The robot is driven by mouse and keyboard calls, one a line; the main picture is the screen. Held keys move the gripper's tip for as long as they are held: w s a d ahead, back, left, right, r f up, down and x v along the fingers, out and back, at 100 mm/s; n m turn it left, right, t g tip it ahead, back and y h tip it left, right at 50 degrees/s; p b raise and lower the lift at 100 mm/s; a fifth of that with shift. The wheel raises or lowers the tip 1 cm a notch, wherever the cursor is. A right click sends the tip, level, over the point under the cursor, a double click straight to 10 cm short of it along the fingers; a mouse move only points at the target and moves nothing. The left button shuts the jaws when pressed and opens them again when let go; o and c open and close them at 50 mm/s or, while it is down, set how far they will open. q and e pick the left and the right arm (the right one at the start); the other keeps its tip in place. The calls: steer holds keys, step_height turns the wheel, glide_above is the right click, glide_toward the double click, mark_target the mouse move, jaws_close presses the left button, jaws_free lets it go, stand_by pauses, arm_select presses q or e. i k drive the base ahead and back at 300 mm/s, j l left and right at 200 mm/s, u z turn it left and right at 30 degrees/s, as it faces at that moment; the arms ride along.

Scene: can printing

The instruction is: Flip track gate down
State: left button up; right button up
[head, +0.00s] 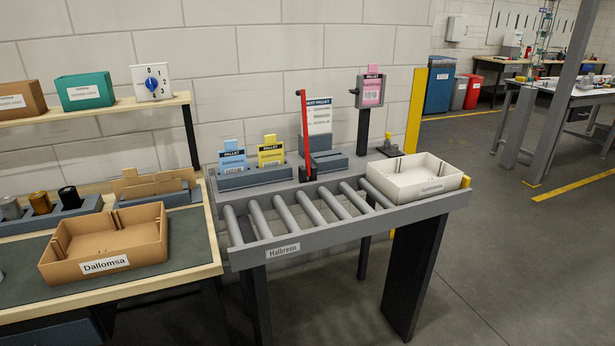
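The track gate looks to be the red bar (304,125) standing upright at the back edge of the roller track (300,243). Its dark lower end meets the track's back rail, beside a grey block. The bar is raised, and no part of it lies across the rollers. A white tray (404,190) sits on the right end of the rollers. The left part of the rollers is bare. Neither of my grippers is in this view.
Blue (232,161) and yellow (271,154) cards stand in holders behind the track. A pink card (372,90) is on a post. A cardboard tray (106,275) labelled Dallomsa is on the left bench. Open floor lies front right.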

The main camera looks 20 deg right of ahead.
mark_target(301, 92)
steer(key=i+l+u, duration=0.35)
steer(key=i+l, duration=0.15)
steer(key=i+l+u, duration=0.3)
steer(key=i+l, duration=0.3)
